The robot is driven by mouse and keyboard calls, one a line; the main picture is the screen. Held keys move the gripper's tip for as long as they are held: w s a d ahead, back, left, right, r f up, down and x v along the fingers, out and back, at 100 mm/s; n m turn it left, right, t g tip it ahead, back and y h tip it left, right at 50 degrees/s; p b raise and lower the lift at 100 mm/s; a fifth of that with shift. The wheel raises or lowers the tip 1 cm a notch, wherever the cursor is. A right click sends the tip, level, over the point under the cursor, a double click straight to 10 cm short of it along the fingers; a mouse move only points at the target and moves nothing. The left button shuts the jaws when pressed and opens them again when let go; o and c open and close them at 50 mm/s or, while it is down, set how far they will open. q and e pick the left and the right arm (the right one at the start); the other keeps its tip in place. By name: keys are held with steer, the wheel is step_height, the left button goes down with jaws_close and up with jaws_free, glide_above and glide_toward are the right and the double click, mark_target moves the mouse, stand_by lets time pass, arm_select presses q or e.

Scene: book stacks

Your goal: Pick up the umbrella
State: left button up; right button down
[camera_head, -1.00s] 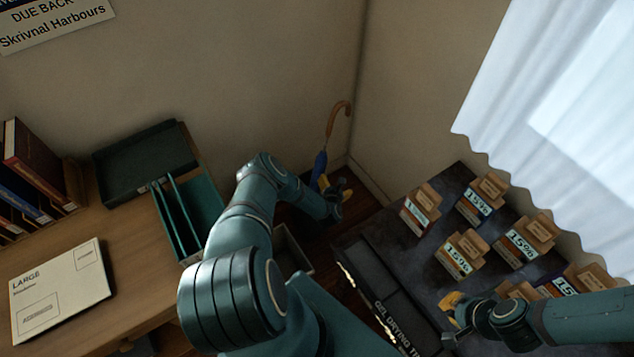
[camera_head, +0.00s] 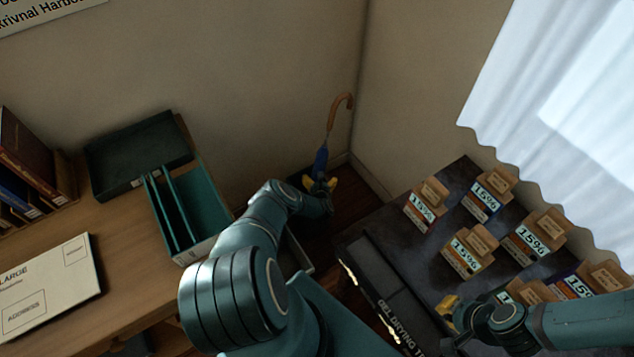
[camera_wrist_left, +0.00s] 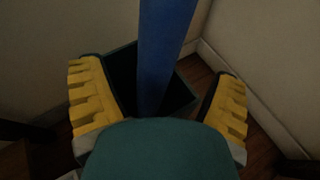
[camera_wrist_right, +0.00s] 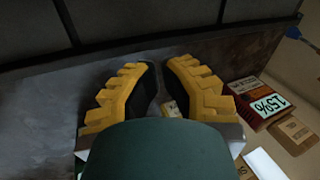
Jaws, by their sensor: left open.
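The umbrella (camera_head: 321,162) is blue with a curved brown handle and stands tilted in the room corner. In the left wrist view its blue canopy (camera_wrist_left: 165,45) runs down into a dark square stand (camera_wrist_left: 181,98). My left gripper (camera_head: 320,183) is open at the umbrella's lower part. In the left wrist view the yellow fingers (camera_wrist_left: 160,95) are on either side of the canopy, with gaps visible on both sides. My right gripper (camera_head: 449,304) is over the dark display table. The right wrist view shows its fingers (camera_wrist_right: 163,72) partly open with nothing held.
A wooden desk (camera_head: 125,265) at left bears a green divided tray (camera_head: 187,213), a dark tray (camera_head: 138,155) and a large envelope (camera_head: 45,287). The dark table (camera_head: 387,215) at right holds several price-tagged boxes (camera_head: 470,253). Walls close in behind the umbrella.

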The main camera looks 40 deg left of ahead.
mark_target(437, 312)
steer(key=f+b, duration=0.3)
steer(key=shift+w, duration=0.25)
steer(key=shift+d+f+b, duration=0.1)
steer(key=shift+f+b, duration=0.2)
steer(key=shift+f, duration=0.05)
arm_select(q)
steer(key=x, duration=0.5)
steer(key=shift+a, duration=0.15)
steer(key=shift+w+r, duration=0.1)
steer(key=c, duration=1.4)
